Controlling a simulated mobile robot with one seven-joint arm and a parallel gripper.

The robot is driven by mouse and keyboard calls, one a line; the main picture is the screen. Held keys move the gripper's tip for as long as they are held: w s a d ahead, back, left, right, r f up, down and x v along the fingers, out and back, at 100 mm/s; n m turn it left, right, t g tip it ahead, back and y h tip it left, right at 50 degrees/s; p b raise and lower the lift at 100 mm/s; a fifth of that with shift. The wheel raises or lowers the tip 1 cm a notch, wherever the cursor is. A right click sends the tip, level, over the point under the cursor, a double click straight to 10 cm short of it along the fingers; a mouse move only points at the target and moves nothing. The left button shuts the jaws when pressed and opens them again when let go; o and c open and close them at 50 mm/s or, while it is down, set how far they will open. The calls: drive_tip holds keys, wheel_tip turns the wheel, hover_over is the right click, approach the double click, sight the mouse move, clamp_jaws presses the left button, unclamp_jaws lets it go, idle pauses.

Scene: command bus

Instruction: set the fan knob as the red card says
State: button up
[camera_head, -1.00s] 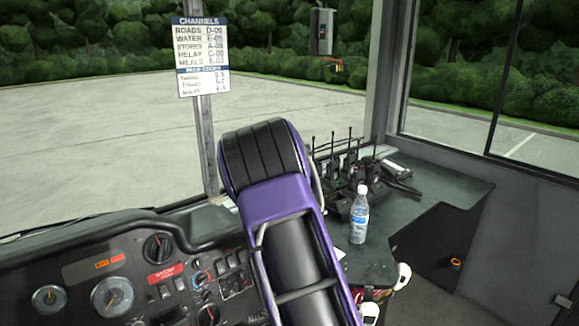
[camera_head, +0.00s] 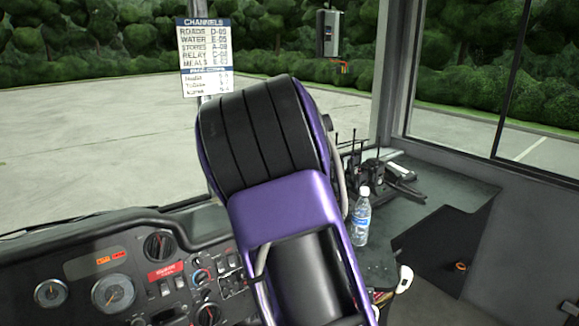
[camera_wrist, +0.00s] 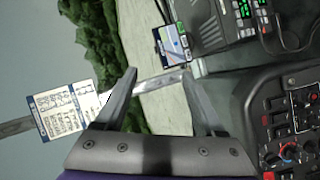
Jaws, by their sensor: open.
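A small red card (camera_head: 165,273) with white print sits on the dashboard, too small to read. I cannot tell which is the fan knob. The red-and-blue-marked knob also shows in the wrist view (camera_wrist: 289,152), at the lower right. My gripper (camera_wrist: 162,92) is open and empty, apart from the knobs. In the head view my arm hides the gripper.
A white channels sheet (camera_head: 206,57) hangs on the window post. A water bottle (camera_head: 361,216) and several radios (camera_head: 368,170) stand on the dark side counter (camera_head: 430,190). Gauges (camera_head: 113,293) and rows of switches fill the dashboard. A small screen (camera_wrist: 173,44) shows in the wrist view.

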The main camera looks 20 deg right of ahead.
drive_tip(key=r, duration=0.1)
drive_tip(key=d+r, duration=0.1)
drive_tip(key=r, duration=0.1)
drive_tip(key=shift+s+h, duration=0.1)
drive_tip(key=shift+h, duration=0.2)
